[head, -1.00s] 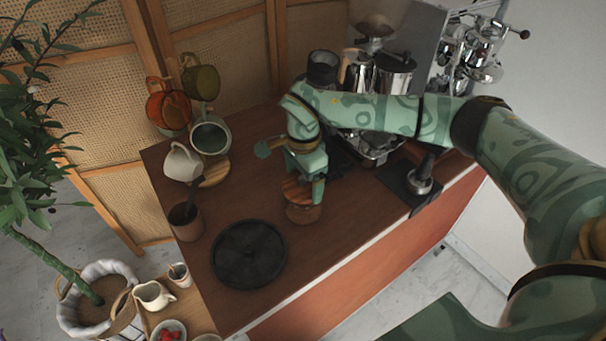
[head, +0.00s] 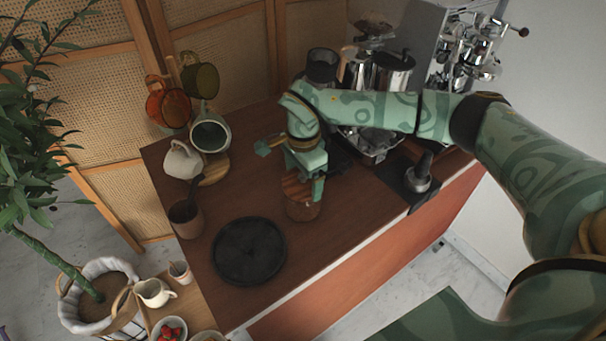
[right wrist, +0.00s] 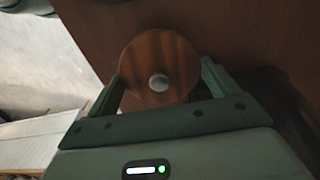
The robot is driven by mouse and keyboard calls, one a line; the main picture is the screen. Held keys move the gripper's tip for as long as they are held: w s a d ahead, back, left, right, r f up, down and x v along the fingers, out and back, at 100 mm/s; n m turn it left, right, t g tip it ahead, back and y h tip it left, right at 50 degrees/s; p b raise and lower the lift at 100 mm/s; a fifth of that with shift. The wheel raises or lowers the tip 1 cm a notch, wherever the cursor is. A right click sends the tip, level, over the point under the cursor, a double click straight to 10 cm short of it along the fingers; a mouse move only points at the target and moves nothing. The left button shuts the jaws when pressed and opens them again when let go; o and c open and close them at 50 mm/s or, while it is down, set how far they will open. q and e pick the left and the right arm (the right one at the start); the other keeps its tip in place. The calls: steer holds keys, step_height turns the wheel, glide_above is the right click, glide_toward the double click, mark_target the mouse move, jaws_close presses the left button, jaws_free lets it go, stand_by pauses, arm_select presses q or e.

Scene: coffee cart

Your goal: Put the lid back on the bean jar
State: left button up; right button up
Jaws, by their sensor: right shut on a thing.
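The bean jar (head: 303,210) is a small clear jar with brown contents, standing on the brown counter near its front edge. Its round wooden lid (head: 296,187) is directly over the jar's mouth; I cannot tell whether it rests on the rim or sits slightly above it. My right gripper (head: 304,181) comes from above and is shut on the lid. In the right wrist view the lid (right wrist: 172,58) shows as a striped wooden disc with a pale knob (right wrist: 158,83), between the two fingers, and it hides most of the jar. My left gripper is not in view.
A round black tray (head: 249,252) lies left of the jar. A tamper (head: 420,176) and the coffee machine (head: 462,58) are at the right. Counter around the jar is bare.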

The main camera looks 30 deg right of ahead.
steer(key=shift+p, duration=0.3)
steer(key=shift+f, duration=0.15)
stand_by(1.1)
steer(key=shift+p, duration=0.3)
stand_by(0.4)
steer(key=o, duration=0.9)
steer(key=shift+c, duration=0.2)
steer(key=shift+r+p, duration=3.1)
steer(key=shift+r, duration=0.45)
